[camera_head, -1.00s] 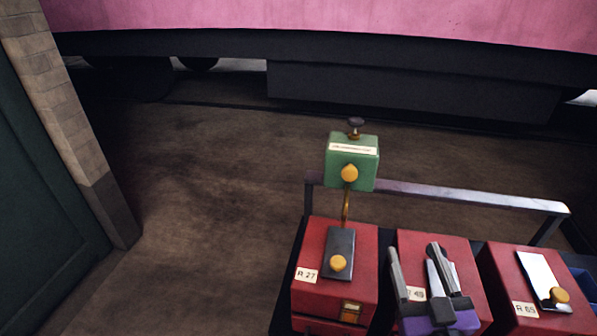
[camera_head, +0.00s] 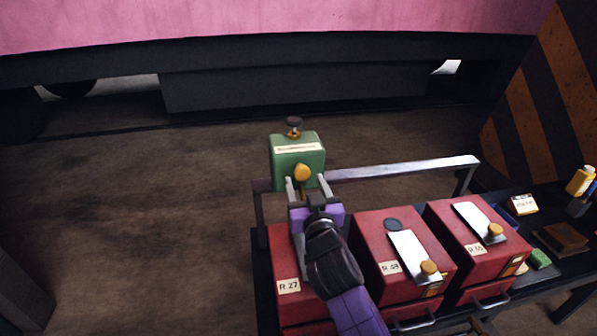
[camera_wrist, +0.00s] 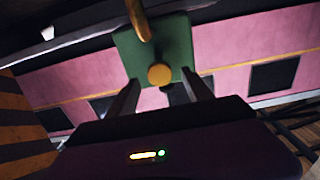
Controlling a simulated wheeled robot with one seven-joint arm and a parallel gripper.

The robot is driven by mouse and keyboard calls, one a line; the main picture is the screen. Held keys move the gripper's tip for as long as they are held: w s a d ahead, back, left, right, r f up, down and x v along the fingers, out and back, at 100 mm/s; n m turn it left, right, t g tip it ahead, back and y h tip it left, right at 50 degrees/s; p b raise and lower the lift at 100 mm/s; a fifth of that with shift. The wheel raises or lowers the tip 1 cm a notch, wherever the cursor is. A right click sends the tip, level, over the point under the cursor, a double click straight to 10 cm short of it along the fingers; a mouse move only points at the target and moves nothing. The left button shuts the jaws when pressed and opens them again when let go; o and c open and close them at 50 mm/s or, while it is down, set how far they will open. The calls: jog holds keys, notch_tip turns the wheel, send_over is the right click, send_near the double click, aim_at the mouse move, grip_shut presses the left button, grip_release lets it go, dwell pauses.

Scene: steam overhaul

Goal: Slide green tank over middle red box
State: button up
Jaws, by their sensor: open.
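The green tank (camera_head: 287,168) stands raised behind the left red box, with a pale label, a dark cap on top and a yellow knob (camera_head: 302,173) on its front. My gripper (camera_head: 306,184) is open just in front of the tank, its fingers apart on either side below the knob. In the wrist view the tank (camera_wrist: 178,45) and its knob (camera_wrist: 159,74) show ahead, between the open fingers (camera_wrist: 162,88); contact cannot be told. The middle red box (camera_head: 370,243), labelled R 49, has a white plate, a yellow knob and a dark round spot on top.
The left red box (camera_head: 283,262), R 27, is partly hidden by my arm. The right red box (camera_head: 470,256) stands beside the middle one. A metal rail (camera_head: 400,170) runs behind the boxes. Small items, including a yellow bottle (camera_head: 581,181), lie on the bench at right.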

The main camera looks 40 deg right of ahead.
aim_at(303, 175)
jog(key=shift+p+x, duration=0.45)
jog(key=shift+x, duration=1.9)
grip_shut()
